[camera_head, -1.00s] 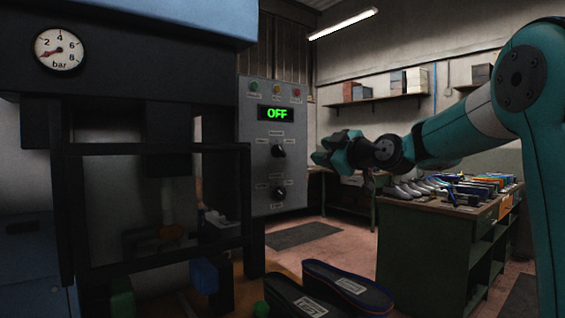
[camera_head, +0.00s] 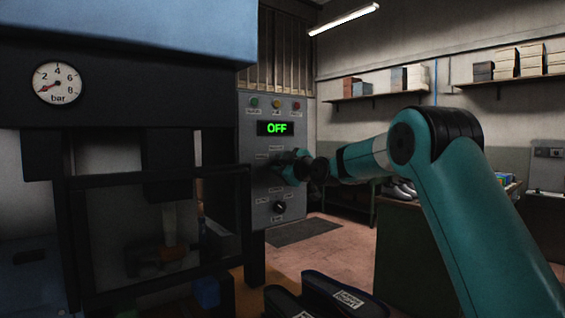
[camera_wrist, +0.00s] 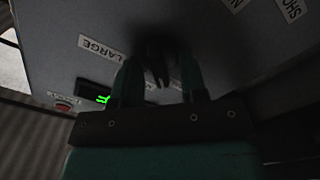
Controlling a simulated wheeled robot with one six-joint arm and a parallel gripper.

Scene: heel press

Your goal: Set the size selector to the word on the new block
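The size selector is a dark knob that shows in the wrist view (camera_wrist: 158,62), on the grey control panel (camera_head: 248,205). My gripper (camera_head: 283,168) is at the panel's upper knob and hides it in the head view. In the wrist view its two teal fingers (camera_wrist: 160,80) stand apart on either side of the knob; firm contact does not show. A label reading LARGE (camera_wrist: 97,48) is beside the knob; the knob's pointing is hard to read. Two dark blocks with white labels, one of them the right block (camera_head: 352,300), are at the bottom; their words are unreadable.
A green OFF display (camera_head: 276,128) is above the gripper, and a second knob (camera_head: 280,207) below it. The press frame (camera_head: 155,180) stands left of the panel. A workbench (camera_head: 400,245) stands at the right, and open floor shows between.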

